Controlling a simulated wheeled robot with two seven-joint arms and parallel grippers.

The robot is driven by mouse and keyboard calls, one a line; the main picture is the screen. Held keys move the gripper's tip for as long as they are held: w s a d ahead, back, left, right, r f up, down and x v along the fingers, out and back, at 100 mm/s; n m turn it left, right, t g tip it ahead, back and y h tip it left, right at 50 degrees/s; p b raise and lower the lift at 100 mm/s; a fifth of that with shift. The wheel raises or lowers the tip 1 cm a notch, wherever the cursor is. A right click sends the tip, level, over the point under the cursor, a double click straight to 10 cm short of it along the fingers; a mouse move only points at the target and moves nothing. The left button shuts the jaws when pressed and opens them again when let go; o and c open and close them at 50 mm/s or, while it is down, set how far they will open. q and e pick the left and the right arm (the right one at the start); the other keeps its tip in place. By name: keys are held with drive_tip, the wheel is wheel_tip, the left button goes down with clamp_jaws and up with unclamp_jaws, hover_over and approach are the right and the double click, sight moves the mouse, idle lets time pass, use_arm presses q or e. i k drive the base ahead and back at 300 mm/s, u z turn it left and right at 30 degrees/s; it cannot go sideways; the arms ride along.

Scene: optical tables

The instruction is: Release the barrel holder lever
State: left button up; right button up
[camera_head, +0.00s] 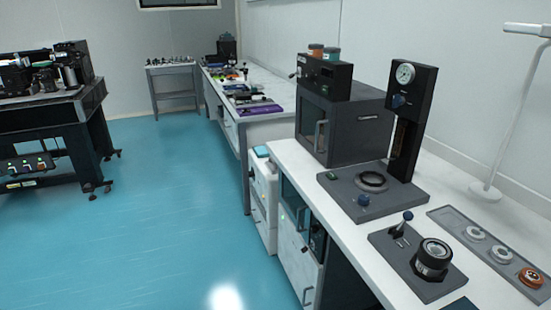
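What looks like the barrel holder (433,257) is a black cylinder with a pale ring on top. It stands on a dark grey base plate (388,243) on the white bench at the lower right. A lever with a blue knob (407,216) rises from the same plate, just left of and behind the cylinder. The lever leans slightly to the right. Whether it clamps anything cannot be made out. Neither of my grippers shows in the head view.
A gauge stand (411,120) on a grey base and a dark oven (345,118) stand farther back on the bench. A grey tray (450,221) with several round parts lies to the right. A lamp (515,110) stands by the wall. Open blue floor (160,220) lies left.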

sight(408, 215)
drive_tip(key=k, duration=1)
drive_tip(key=u, duration=1.15)
drive_tip(key=i, duration=2.05)
drive_tip(key=z, duration=3.5)
